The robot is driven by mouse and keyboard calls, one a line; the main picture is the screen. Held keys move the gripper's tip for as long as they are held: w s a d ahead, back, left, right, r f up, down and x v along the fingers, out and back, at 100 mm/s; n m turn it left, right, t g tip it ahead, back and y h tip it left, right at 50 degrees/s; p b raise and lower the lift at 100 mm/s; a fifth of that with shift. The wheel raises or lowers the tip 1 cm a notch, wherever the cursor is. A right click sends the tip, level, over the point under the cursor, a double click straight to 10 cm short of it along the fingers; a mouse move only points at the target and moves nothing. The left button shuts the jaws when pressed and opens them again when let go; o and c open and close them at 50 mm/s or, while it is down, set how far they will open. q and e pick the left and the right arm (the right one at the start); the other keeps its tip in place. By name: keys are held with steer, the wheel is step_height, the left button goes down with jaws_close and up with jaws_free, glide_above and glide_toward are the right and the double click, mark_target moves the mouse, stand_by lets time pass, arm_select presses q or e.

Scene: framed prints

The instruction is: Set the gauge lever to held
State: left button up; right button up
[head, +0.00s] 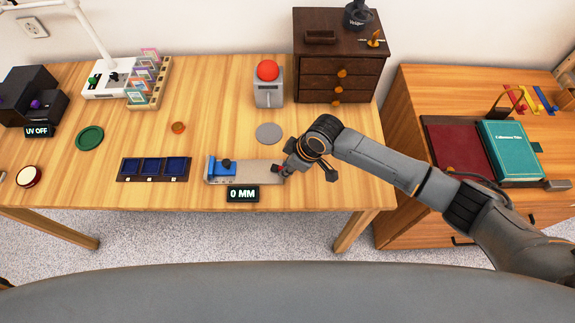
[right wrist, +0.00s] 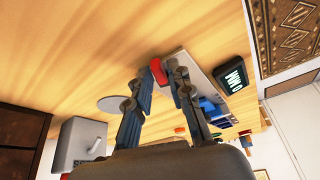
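The gauge (head: 252,179) is a flat grey bar lying near the table's front edge, with a blue slider block (head: 216,168) at its left end. Its display (head: 243,194) reads "0 MM" and also shows in the right wrist view (right wrist: 233,80). A small red lever (right wrist: 158,71) is at the gauge's right end. My right gripper (right wrist: 158,80) is open, with its fingertips on either side of the red lever; I cannot tell whether they touch it. In the head view the right gripper (head: 284,171) partly hides that end. My left gripper is not in view.
A grey box with a red button (head: 268,71) and a dark drawer chest (head: 338,65) stand behind. A grey disc (head: 269,133) lies just behind the gauge. A blue three-compartment tray (head: 153,168) lies to its left. A side cabinet with books (head: 512,152) stands right.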

jaws_close()
steer(key=shift+w, duration=0.1)
steer(key=shift+w+d+f+n+g+b, duration=0.15)
steer(key=shift+n+b, duration=0.1)
steer(key=shift+n, duration=0.15)
steer(key=shift+w+a+r+n+g+b, duration=0.1)
steer(key=shift+n+g+b, duration=0.1)
steer(key=shift+n, duration=0.2)
steer(key=shift+n+y, duration=0.3)
steer(key=shift+n, duration=0.1)
steer(key=o, duration=0.5)
jaws_free()
steer(key=shift+d, duration=0.15)
